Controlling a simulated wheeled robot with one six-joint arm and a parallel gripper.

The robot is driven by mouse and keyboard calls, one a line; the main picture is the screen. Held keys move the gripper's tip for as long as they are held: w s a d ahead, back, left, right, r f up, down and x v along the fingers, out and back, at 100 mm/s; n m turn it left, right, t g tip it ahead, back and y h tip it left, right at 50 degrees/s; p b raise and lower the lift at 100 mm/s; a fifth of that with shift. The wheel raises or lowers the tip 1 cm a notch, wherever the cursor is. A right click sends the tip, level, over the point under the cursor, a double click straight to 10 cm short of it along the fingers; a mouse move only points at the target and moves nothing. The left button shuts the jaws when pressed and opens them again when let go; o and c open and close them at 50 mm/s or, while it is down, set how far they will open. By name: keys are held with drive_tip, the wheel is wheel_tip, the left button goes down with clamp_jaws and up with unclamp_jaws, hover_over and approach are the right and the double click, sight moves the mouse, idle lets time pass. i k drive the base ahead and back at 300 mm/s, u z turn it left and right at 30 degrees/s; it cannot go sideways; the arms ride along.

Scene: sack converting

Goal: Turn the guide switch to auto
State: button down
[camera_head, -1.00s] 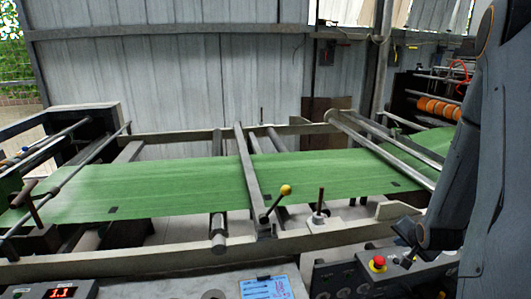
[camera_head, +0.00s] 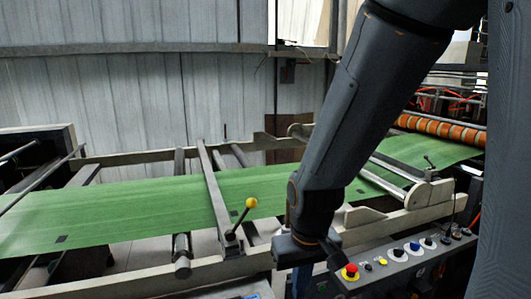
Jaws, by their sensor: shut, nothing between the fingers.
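A grey control panel (camera_head: 385,270) runs along the machine's front rail at the lower right. It carries several switches and knobs, among them a dark knob on a white plate (camera_head: 398,253) and a blue one (camera_head: 415,247). Their labels are too small to read, so I cannot tell which is the guide switch or where it points. My gripper (camera_head: 334,258) is at the panel's left end, close to the red button in the picture. Its small dark fingers are shut and empty. Whether it touches anything is unclear.
A red mushroom button (camera_head: 350,271) on a yellow base sits at the panel's left end. A yellow-knobbed lever (camera_head: 250,203) rises left of my arm. Green sack web (camera_head: 120,212) crosses the machine over rollers. Orange rollers (camera_head: 440,127) are behind at right.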

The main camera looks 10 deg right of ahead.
sight(414, 247)
drive_tip(key=z, duration=1)
